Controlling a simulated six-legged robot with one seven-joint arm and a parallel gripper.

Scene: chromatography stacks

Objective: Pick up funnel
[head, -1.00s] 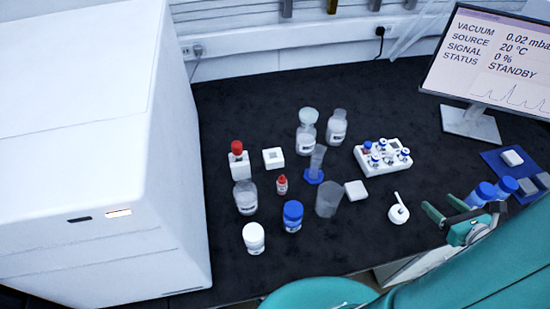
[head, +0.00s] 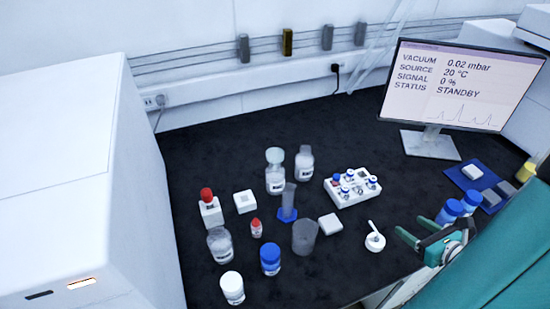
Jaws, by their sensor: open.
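I cannot make out a funnel with certainty. A clear bottle (head: 275,180) at the back of the group has a wide pale top (head: 274,155), which could be a funnel or a cap. My gripper (head: 414,231) is at the right, over the front right part of the bench. Its two green fingers are apart and nothing shows between them. It is well to the right of that bottle, with the white mortar and pestle (head: 375,241) just to its left.
A grey beaker (head: 305,238), blue-based cylinder (head: 288,203), blue-capped jar (head: 270,259) and white vial rack (head: 352,188) stand on the black bench. Blue-capped bottles (head: 460,207) stand close to my gripper. A monitor (head: 460,85) is behind; a large white instrument (head: 60,180) is left.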

